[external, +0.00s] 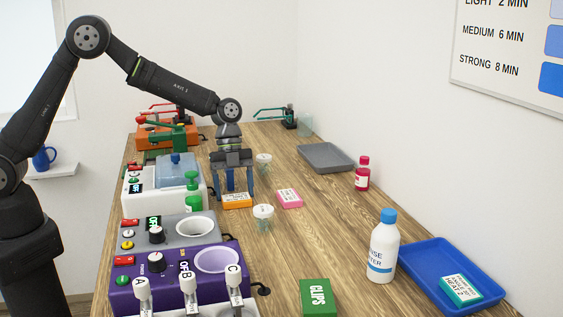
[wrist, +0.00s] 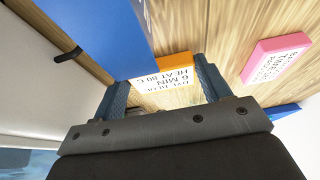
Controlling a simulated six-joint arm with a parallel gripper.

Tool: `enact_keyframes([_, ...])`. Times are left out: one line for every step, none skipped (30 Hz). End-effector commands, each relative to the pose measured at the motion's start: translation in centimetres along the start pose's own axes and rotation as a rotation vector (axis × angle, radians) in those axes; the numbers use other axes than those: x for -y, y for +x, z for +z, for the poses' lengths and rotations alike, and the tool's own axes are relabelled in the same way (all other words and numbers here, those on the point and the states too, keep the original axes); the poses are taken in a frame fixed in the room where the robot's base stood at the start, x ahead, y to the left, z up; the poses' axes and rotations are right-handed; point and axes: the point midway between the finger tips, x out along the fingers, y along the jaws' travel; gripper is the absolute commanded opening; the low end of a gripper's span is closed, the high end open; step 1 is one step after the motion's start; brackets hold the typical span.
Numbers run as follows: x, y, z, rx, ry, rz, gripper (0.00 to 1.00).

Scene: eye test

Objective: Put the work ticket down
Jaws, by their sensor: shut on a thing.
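My gripper (external: 237,192) points down over the wooden table, beside the white machine. It is shut on an orange-edged work ticket (external: 237,202), a small flat block with a white printed face.
The white machine (external: 160,196) with a blue lid stands close on the left. Grey (external: 192,236) and purple (external: 176,276) machines stand nearer. Clear cups (external: 263,217) stand nearby. A blue tray (external: 420,265) holds a teal ticket (external: 461,289).

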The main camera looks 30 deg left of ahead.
Motion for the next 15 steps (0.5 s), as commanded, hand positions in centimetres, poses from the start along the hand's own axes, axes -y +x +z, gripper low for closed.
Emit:
enact_keyframes([-0.01, 0.1, 0.04, 0.0, 0.0, 0.0, 0.74])
enact_keyframes([0.0, 0.08, 0.03, 0.0, 0.0, 0.0, 0.8])
enact_keyframes([-0.01, 0.07, 0.03, 0.0, 0.0, 0.0, 0.88])
enact_keyframes([-0.01, 0.06, 0.03, 0.0, 0.0, 0.0, 0.92])
enact_keyframes([-0.01, 0.06, 0.03, 0.0, 0.0, 0.0, 0.92])
enact_keyframes([-0.01, 0.06, 0.03, 0.0, 0.0, 0.0, 0.92])
enact_keyframes([-0.01, 0.06, 0.02, 0.0, 0.0, 0.0, 0.92])
enact_keyframes([-0.01, 0.06, 0.02, 0.0, 0.0, 0.0, 0.92])
enact_keyframes([-0.01, 0.05, 0.02, 0.0, 0.0, 0.0, 0.92])
enact_keyframes([-0.01, 0.05, 0.02, 0.0, 0.0, 0.0, 0.92])
enact_keyframes([-0.01, 0.05, 0.02, 0.0, 0.0, 0.0, 0.92])
enact_keyframes([0.0, 0.0, 0.0, 0.0, 0.0, 0.0, 0.92])
enact_keyframes([0.0, -0.09, -0.04, 0.0, 0.0, 0.0, 0.92])
enact_keyframes([0.0, -0.24, -0.1, 0.0, 0.0, 0.0, 0.92])
enact_keyframes([0.02, -0.58, -0.09, 0.0, 0.0, -0.001, 0.92])
